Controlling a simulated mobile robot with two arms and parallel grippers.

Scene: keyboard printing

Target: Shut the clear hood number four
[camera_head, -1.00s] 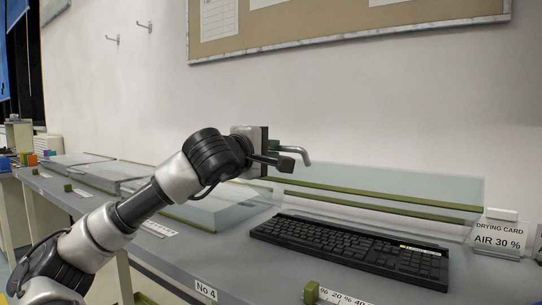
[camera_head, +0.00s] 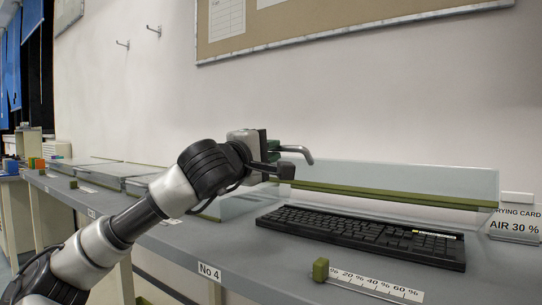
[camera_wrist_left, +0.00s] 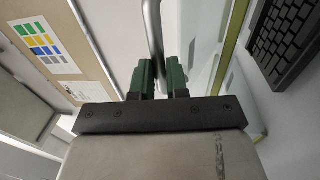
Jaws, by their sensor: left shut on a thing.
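The clear hood number four (camera_head: 400,178) stands raised behind the black keyboard (camera_head: 365,236), with green strips along its lower part. The keyboard lies uncovered on the grey bench. The "No 4" label (camera_head: 209,271) is on the bench's front edge. My left gripper (camera_head: 278,162) is at the left end of the hood, shut on a bent grey metal handle (camera_head: 298,151). In the left wrist view the handle (camera_wrist_left: 152,28) runs between the green fingers of the gripper (camera_wrist_left: 159,78). The handle's joint to the hood is hidden. My right gripper is not in view.
More clear hoods (camera_head: 125,170) stand lower along the bench to the left. A scale strip (camera_head: 375,284) with a green block (camera_head: 321,269) lies in front of the keyboard. A drying card (camera_head: 515,226) stands at the right. A pinboard (camera_head: 330,28) hangs on the wall.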

